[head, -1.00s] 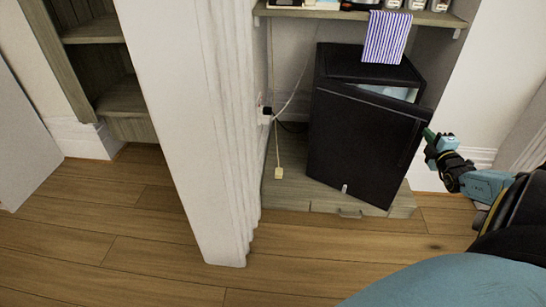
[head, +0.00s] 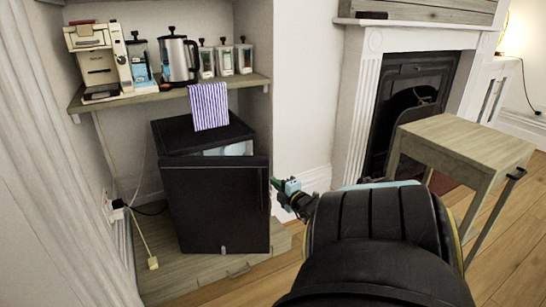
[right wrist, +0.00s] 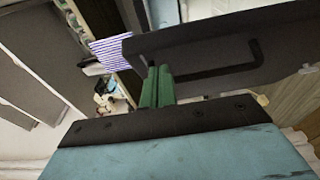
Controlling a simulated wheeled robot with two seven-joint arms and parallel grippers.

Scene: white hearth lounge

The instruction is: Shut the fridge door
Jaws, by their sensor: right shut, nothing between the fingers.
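The small black fridge (head: 195,134) stands on a low wooden plinth in the alcove. Its black door (head: 213,205) is ajar, and a strip of pale interior (head: 232,149) shows above the door's top edge. My right gripper (head: 276,184) is shut and empty beside the door's right edge. In the right wrist view, its green fingers (right wrist: 157,88) are together and overlap the end of the dark door (right wrist: 205,45), which has a bar handle (right wrist: 225,69). I cannot tell whether they touch it. My left gripper is in neither view.
A shelf (head: 165,100) above the fridge carries a coffee machine, kettle and jars. A striped cloth (head: 209,106) hangs from it. A wooden side table (head: 480,145) stands right, before the fireplace (head: 410,100). A cable (head: 143,240) hangs left of the fridge.

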